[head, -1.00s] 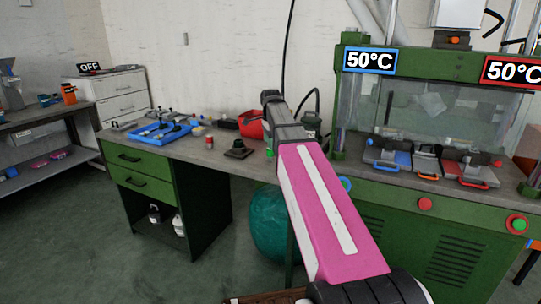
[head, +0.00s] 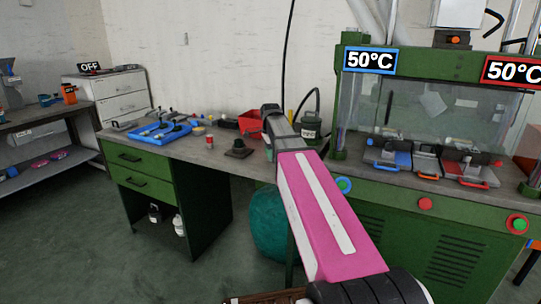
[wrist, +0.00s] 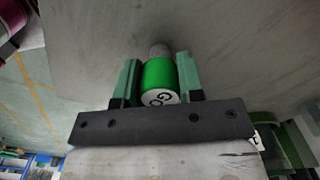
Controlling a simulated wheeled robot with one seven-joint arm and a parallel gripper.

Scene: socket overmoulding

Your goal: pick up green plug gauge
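The green plug gauge (wrist: 159,78) is between the two green fingers of my gripper (wrist: 159,72) in the wrist view. Its white end face, marked GO, points toward the camera. Its grey pin (wrist: 159,50) points away toward the grey tabletop. The fingers lie on either side of the green body, with what look like narrow gaps; firm contact is not visible. In the head view my pink arm reaches over the right part of the workbench and hides the gauge and the fingertips.
A dark canister (head: 309,132) stands behind my arm. The green press (head: 430,220) stands at the right.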

